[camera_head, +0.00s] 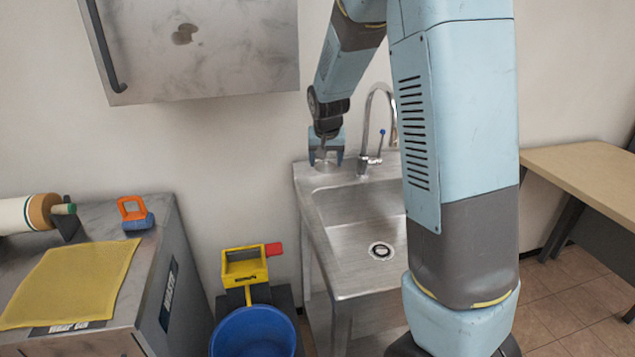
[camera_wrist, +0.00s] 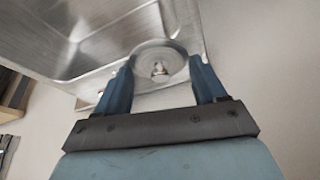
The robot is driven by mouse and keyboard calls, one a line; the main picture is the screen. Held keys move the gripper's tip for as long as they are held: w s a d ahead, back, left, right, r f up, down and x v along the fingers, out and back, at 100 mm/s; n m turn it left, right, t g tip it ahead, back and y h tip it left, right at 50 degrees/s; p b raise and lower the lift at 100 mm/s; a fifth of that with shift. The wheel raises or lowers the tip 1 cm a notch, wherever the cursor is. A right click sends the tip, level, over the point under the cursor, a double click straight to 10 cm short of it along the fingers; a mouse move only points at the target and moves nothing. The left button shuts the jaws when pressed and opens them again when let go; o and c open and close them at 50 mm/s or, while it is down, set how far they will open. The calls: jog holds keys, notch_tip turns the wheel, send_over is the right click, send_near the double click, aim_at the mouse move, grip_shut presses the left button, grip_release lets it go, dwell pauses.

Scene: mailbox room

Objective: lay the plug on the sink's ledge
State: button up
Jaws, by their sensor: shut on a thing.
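My gripper (camera_head: 326,150) is at the back left corner of the steel sink (camera_head: 340,240), over its ledge (camera_head: 303,174). In the wrist view my gripper (camera_wrist: 163,72) has its two blue fingers on either side of the round, grey plug (camera_wrist: 160,58), shut on it. The plug has a small knob in its middle. The plug (camera_head: 322,169) also shows under the fingers in the head view, at ledge height. I cannot tell whether it touches the ledge. The sink (camera_wrist: 95,30) fills the upper left of the wrist view.
A curved faucet (camera_head: 372,125) stands right of my gripper on the back ledge. The drain (camera_head: 381,251) in the basin is uncovered. A wall cabinet (camera_head: 200,50) hangs at upper left. A blue bucket (camera_head: 252,332) with a yellow wringer (camera_head: 245,267) stands left of the sink.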

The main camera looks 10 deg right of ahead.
send_near(318, 180)
jog(key=shift+w+d+f, duration=0.1)
jog(key=shift+w+f, duration=0.55)
jog(key=shift+f, duration=0.25)
jog(key=shift+w+f, duration=0.2)
jog(key=shift+f, duration=0.05)
jog(key=shift+w+f, duration=0.15)
jog(key=shift+f, duration=1.55)
jog(key=o, duration=1)
